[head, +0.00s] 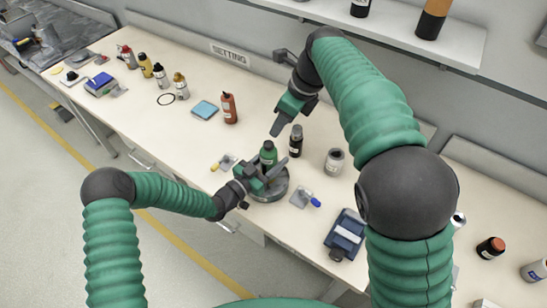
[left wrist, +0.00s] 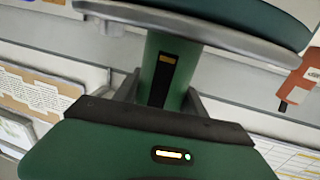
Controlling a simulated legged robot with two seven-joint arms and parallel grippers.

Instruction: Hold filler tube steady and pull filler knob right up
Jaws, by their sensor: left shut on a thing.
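The filler tube is a green upright cylinder (head: 268,158) with a dark top, on a round grey base (head: 273,193) near the table's front edge. My left gripper (head: 264,178) is around the tube, shut on it from the front left. In the left wrist view, the green tube (left wrist: 151,70) with a dark slot stands between my two fingers (left wrist: 162,90), below a wide grey-rimmed disc (left wrist: 230,30). I cannot clearly make out the knob. My right gripper (head: 279,124) hangs above and behind the tube, apart from it, pointing down; its finger gap is not clear.
A black bottle (head: 296,141) and a grey-white can (head: 334,161) stand right of the tube. A blue-handled tool (head: 303,197) and blue device (head: 346,233) are front right.

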